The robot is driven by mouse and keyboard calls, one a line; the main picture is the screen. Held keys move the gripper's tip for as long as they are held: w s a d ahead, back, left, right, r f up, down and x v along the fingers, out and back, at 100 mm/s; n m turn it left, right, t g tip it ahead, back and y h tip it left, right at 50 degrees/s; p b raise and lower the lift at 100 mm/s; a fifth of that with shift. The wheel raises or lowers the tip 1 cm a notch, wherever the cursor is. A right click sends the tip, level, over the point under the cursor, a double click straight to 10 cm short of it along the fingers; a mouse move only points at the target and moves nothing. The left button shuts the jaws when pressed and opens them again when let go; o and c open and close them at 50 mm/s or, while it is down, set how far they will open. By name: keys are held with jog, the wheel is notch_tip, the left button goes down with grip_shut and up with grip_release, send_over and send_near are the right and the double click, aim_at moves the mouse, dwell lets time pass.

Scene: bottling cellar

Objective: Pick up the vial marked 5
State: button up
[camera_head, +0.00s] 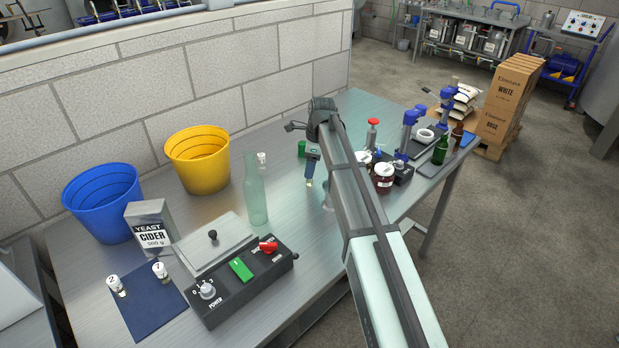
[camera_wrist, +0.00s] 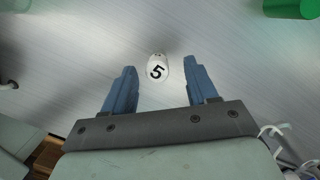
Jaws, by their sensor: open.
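The vial marked 5 (camera_wrist: 157,70) is small and white with a black 5, and it shows in the wrist view. It appears between the two blue fingertips of my open gripper (camera_wrist: 160,70); whether they are level with it I cannot tell. In the head view my gripper (camera_head: 311,176) points down over the middle of the table. A small pale spot shows at its tips there, but I cannot tell whether it is the vial. Vials marked 2 (camera_head: 116,286) and 7 (camera_head: 160,270) stand on a dark blue mat (camera_head: 150,312) at the front left.
A tall pale green bottle (camera_head: 255,195) stands left of my gripper, with a small white vial (camera_head: 262,158) behind it, its mark unreadable. A green cylinder (camera_head: 302,148) is close behind my gripper. A red-capped bottle (camera_head: 373,132) and a dark jar (camera_head: 383,178) stand to the right.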

jog(key=shift+s+a+f, duration=0.1)
jog(key=shift+a+f, duration=0.1)
jog(key=shift+f, duration=0.95)
jog(key=shift+a+f, duration=0.2)
jog(key=shift+f, duration=0.9)
jog(key=shift+c, duration=0.5)
grip_shut()
jog(key=shift+r, duration=0.1)
